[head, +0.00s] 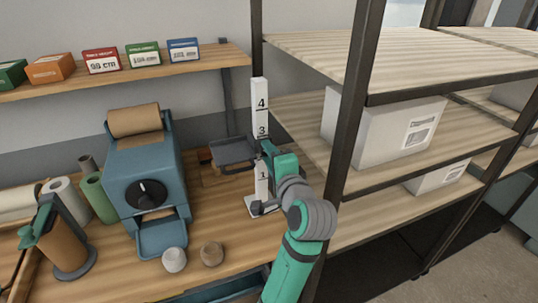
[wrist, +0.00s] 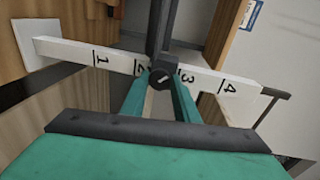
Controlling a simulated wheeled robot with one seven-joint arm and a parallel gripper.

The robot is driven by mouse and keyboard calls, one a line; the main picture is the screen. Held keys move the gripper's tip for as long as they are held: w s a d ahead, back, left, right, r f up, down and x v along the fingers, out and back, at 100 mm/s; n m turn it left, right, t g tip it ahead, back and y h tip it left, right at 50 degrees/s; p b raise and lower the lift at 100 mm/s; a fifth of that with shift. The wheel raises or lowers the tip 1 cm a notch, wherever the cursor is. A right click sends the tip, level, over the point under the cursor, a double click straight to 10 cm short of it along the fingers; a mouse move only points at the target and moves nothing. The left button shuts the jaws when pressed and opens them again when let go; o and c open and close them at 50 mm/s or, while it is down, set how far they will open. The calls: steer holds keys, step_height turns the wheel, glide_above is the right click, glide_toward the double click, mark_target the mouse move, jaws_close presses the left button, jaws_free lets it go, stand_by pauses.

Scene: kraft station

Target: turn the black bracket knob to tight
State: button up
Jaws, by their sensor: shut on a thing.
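The black bracket knob (wrist: 163,77) is round with a pale slanted mark on its face. In the wrist view it sits between the tips of my green gripper (wrist: 162,88), which is shut on it. The knob is on a white post (wrist: 60,50) numbered 1 to 4, at about the height between 2 and 3. In the head view the post (head: 259,95) stands upright, and a dark bracket plate (head: 234,152) extends left from it. My gripper (head: 268,150) is in front of the post there and hides the knob and the 2.
A blue machine (head: 147,170) with a black dial and paper roll stands left on the wooden bench (head: 110,275). A metal-framed shelf unit (head: 345,130) with white boxes rises close to the right of my arm. Two small round pieces (head: 212,253) lie on the bench's front.

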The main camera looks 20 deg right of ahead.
steer(key=m+y, duration=0.1)
steer(key=m, duration=0.4)
steer(key=shift+d+r, duration=0.1)
steer(key=shift+r, duration=0.05)
steer(key=shift+m, duration=0.3)
stand_by(0.4)
steer(key=o, duration=1.1)
steer(key=shift+c, duration=0.2)
steer(key=shift+s, duration=0.1)
steer(key=s+r, duration=0.1)
steer(key=s, duration=0.9)
steer(key=shift+s+d+r, duration=0.15)
steer(key=shift+s+d, duration=0.15)
steer(key=shift+s, duration=0.05)
